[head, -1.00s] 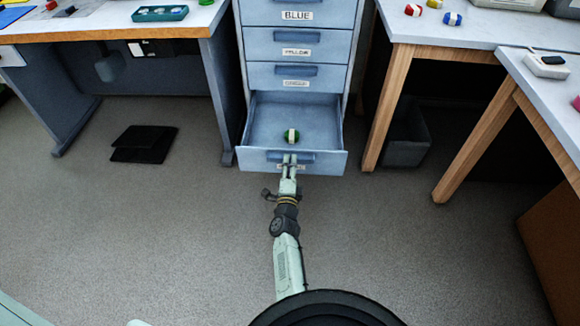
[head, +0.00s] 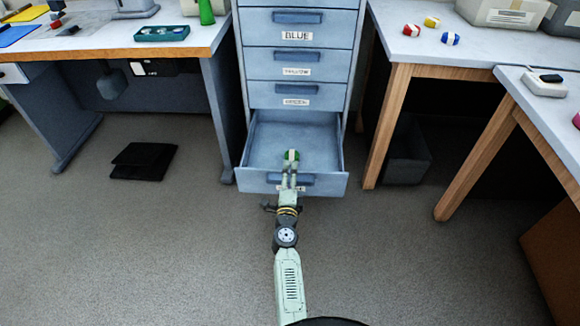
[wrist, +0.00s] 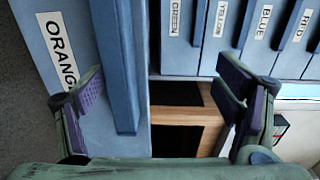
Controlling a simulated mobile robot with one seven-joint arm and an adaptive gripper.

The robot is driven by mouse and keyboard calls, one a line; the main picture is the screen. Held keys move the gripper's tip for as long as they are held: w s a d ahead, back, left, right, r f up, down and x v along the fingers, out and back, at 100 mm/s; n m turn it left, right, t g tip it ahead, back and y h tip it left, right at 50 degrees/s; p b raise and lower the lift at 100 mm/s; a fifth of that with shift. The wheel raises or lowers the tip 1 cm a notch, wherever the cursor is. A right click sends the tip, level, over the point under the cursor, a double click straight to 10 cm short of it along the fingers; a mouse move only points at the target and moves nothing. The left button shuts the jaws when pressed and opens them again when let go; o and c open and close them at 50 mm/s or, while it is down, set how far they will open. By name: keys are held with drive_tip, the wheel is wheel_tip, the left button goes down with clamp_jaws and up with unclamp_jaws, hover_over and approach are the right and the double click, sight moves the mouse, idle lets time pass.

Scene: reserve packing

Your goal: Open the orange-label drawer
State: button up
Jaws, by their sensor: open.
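The orange-label drawer (head: 250,182) is the lowest drawer of the blue cabinet in the head view, and it stands pulled out. In the wrist view its front (wrist: 75,20) is close at the left, with the ORANGE label (wrist: 58,48) and the long blue handle (wrist: 117,65). My gripper (head: 289,172) is at the drawer front in the head view, its fingertips overlapping the front edge. In the wrist view the open fingers of my gripper (wrist: 163,88) stand wide apart with the handle showing between them, nearer the left finger. I cannot tell whether they touch it.
The drawers above, including the blue-label one (head: 255,35), are shut. Tables stand at the left (head: 100,45) and right (head: 400,60). The floor (head: 180,250) in front is largely clear.

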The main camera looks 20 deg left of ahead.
drive_tip(key=r, duration=0.4)
drive_tip(key=shift+w+a+r, duration=0.2)
drive_tip(key=shift+w, duration=0.1)
drive_tip(key=shift+o, duration=0.8)
drive_tip(key=shift+r, duration=0.6)
drive_tip(key=shift+s+r, duration=0.25)
drive_tip(key=shift+r, duration=0.3)
drive_tip(key=c, duration=0.7)
drive_tip(key=shift+s+d, duration=0.1)
drive_tip(key=shift+d, duration=0.05)
drive_tip(key=shift+c, duration=0.3)
drive_tip(key=shift+f, duration=0.35)
drive_tip(key=shift+f, duration=0.1)
